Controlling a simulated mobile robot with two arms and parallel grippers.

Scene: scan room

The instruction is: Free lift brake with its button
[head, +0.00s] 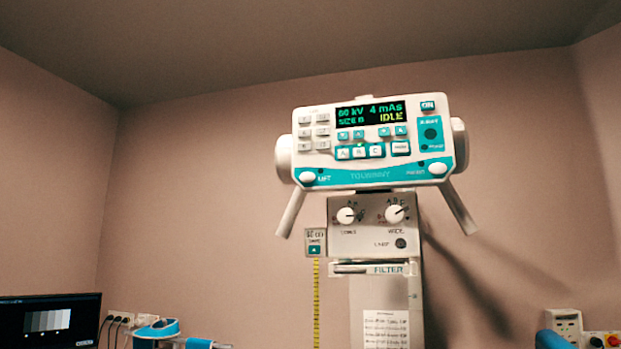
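The tube head's white and teal control panel (372,140) faces me high in the middle of the head view. Its lift button (308,177) is a white round knob at the panel's lower left, beside the small label "LIFT" and a dark lamp (321,170). A similar white button (437,168) sits at the lower right; its label is too small to read surely. The display (371,114) reads 60 kV, 4 mAs and IDLE. No gripper fingers show in the head view, and nothing touches the panel.
Two grey handles slant down, left (290,213) and right (459,208). Below the panel hang the collimator box (371,224) with two knobs and a yellow tape (316,302). A monitor (47,321) stands at lower left. Air around the panel is clear.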

